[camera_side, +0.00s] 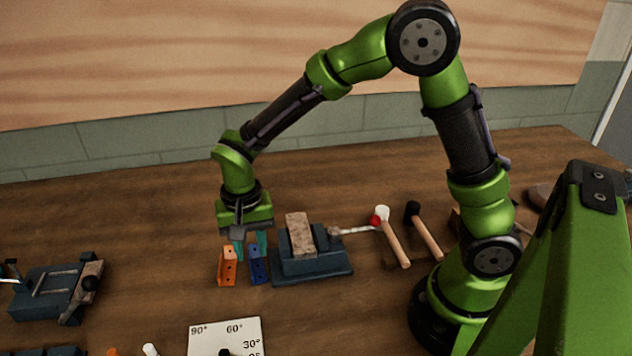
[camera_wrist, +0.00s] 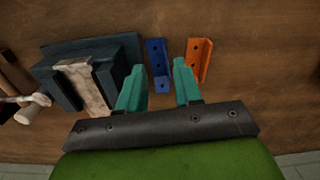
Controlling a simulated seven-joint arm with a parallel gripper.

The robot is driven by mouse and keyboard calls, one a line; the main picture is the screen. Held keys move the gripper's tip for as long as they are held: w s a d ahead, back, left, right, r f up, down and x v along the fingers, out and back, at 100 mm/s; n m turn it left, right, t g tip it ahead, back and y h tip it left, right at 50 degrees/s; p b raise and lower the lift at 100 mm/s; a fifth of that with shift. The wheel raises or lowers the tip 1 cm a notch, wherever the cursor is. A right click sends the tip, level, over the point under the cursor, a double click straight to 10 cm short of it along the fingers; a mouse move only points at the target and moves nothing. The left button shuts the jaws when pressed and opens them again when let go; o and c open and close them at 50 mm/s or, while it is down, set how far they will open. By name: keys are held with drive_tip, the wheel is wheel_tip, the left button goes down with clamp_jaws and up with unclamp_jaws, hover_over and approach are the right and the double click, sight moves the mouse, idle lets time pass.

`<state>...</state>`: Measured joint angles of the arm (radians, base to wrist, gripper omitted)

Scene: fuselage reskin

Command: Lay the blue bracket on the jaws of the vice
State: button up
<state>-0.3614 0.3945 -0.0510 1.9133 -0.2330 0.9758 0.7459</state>
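The blue bracket (camera_side: 257,265) stands on the wooden table, between the orange bracket and the vice (camera_side: 318,272). In the wrist view the blue bracket (camera_wrist: 155,58) shows holes along its face and lies in line with the gap between my fingers. My gripper (camera_side: 250,243) is open, its teal fingers apart, low over the table behind the two brackets. It also shows in the wrist view (camera_wrist: 158,72), with nothing clearly held. The vice (camera_wrist: 124,48) is blue-grey, with a pale mottled block (camera_side: 299,234) at its jaws. Whether the fingers touch the bracket is unclear.
The orange bracket (camera_side: 227,268) stands close to the blue one, on its left. A white angle card (camera_side: 225,335) lies in front. Two mallets (camera_side: 393,238) (camera_side: 424,230) lie right of the vice. Another vice-like tool (camera_side: 60,288) is at far left. Bare table lies between it and the brackets.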

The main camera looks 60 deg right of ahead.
sight(257, 267)
drive_tip(key=f, duration=0.3)
drive_tip(key=w+f, duration=0.1)
drive_tip(key=f, duration=0.2)
drive_tip(key=shift+w+f, duration=0.1)
drive_tip(key=shift+f, duration=0.05)
clamp_jaws()
